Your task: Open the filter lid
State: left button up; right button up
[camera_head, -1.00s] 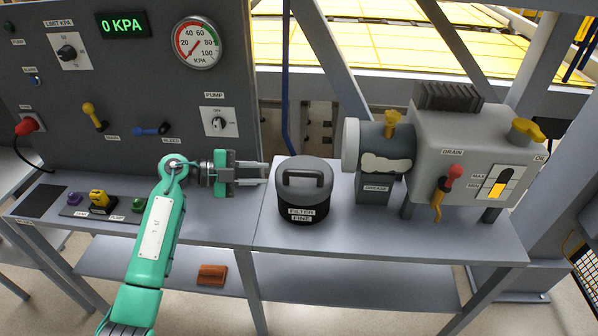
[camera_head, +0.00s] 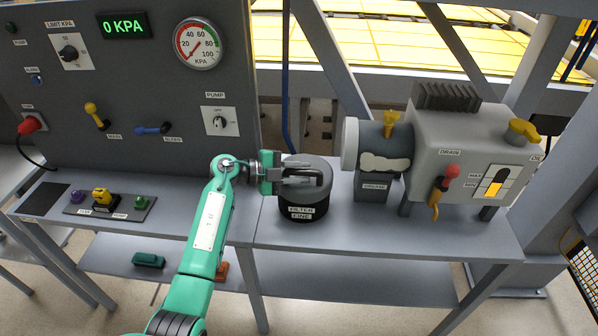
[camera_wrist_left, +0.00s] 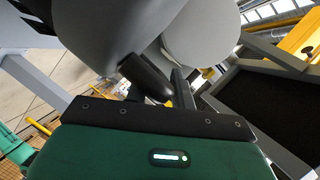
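The filter (camera_head: 290,214) is a dark round canister labelled "FILTER FINE" on the bench. Its grey lid (camera_head: 322,192) sits on top, level, with a bar handle across it. My left gripper (camera_head: 302,176) reaches in from the left, its fingers over the lid at the handle and partly hiding it. Whether the fingers are clamped on the handle or just around it cannot be told. In the left wrist view the grey lid (camera_wrist_left: 110,30) fills the upper part, close to the dark fingers. My right gripper is not in view.
Right of the filter stand a grey cylinder (camera_head: 350,145) and a pump housing (camera_head: 470,140) with drain and oil fittings. A control panel (camera_head: 150,80) with a gauge reading near zero rises behind on the left. The bench front (camera_head: 400,232) is clear.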

pick_arm(q)
grip_shut()
jog(key=shift+w+r+p, duration=0.1)
jog(key=shift+r+p, duration=0.25)
jog(key=shift+p, duration=0.1)
jog(key=w+r+n+p, duration=0.1)
jog(key=p, duration=0.1)
jog(key=w+r+g+p, duration=0.1)
jog(key=r+p, duration=0.1)
jog(key=p, duration=0.1)
jog(key=shift+w+n+y+p, duration=0.1)
jog(key=shift+n+y+p, duration=0.2)
jog(key=shift+n, duration=0.1)
jog(key=w+r+n+p, duration=0.1)
jog(key=w+r+g+p, duration=0.1)
jog(key=w, duration=0.1)
jog(key=shift+n+p, duration=0.35)
jog(key=shift+n, duration=0.05)
jog(key=shift+w, duration=0.3)
jog(key=shift+w+r, duration=0.4)
jog(key=shift+w, duration=0.4)
jog(key=shift+o, duration=0.5)
grip_release()
